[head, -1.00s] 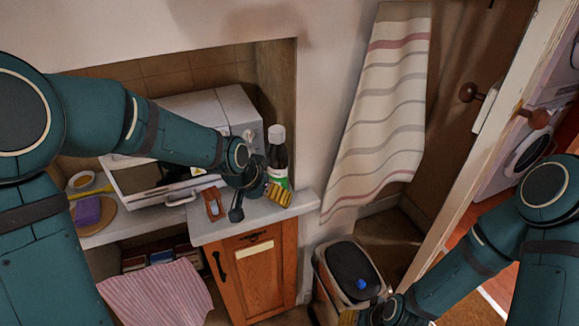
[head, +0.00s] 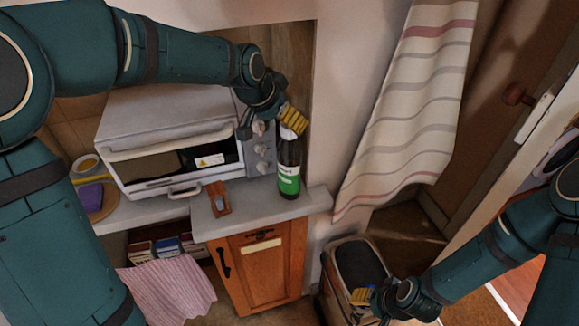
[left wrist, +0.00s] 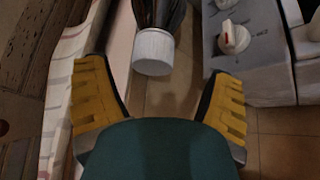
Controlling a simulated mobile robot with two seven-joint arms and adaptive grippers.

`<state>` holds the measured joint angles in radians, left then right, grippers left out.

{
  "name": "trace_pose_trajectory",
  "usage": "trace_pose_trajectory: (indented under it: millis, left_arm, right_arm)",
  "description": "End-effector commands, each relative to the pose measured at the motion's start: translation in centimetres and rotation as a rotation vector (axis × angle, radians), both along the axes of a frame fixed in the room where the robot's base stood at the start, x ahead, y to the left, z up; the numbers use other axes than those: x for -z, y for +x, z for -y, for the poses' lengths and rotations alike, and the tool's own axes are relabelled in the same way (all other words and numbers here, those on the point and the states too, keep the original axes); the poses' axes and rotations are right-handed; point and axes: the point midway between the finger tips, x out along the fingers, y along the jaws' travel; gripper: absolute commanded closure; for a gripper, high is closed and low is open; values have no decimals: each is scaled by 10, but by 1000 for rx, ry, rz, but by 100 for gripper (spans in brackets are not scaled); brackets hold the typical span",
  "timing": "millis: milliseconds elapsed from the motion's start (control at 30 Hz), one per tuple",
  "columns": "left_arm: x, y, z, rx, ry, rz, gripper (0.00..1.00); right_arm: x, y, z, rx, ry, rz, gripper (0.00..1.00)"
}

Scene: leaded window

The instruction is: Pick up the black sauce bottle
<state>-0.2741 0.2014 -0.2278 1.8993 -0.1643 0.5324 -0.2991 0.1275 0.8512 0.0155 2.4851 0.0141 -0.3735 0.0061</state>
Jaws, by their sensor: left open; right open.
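The black sauce bottle (head: 289,168) has a green label and a white cap and stands upright on the grey counter beside the oven. My left gripper (head: 294,119) is open at the height of the bottle's cap, and its yellow fingers overlap the cap in the head view. In the left wrist view the white cap (left wrist: 153,52) lies ahead, between the lines of the two spread yellow fingers (left wrist: 160,103), with nothing held. My right gripper (head: 363,298) is open and low, by the bin at the lower right.
A white toaster oven (head: 160,105) stands close left of the bottle, and a wall is close on its right. A small brown wooden object (head: 219,199) lies on the counter (head: 250,212). A striped towel (head: 410,110) hangs at right. A bin (head: 335,262) stands below.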

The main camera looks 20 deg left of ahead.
Motion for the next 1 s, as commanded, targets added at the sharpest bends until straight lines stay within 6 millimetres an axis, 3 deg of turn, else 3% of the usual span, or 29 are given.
trace_pose_trajectory:
  millis: [400,767,900,1000]
  left_arm:
    - [40,20,17,-1,0,-2,17]
    - [46,24,18,0,0,0,17]
    - [45,24,18,0,0,0,66]
    - [45,24,18,0,0,0,97]
  right_arm:
    - [4,-1,0,-2,0,-3,53]
    - [4,-2,0,-3,1,-3,53]
    - [4,-1,0,-2,1,-3,53]
    - [4,-1,0,-2,1,-3,53]
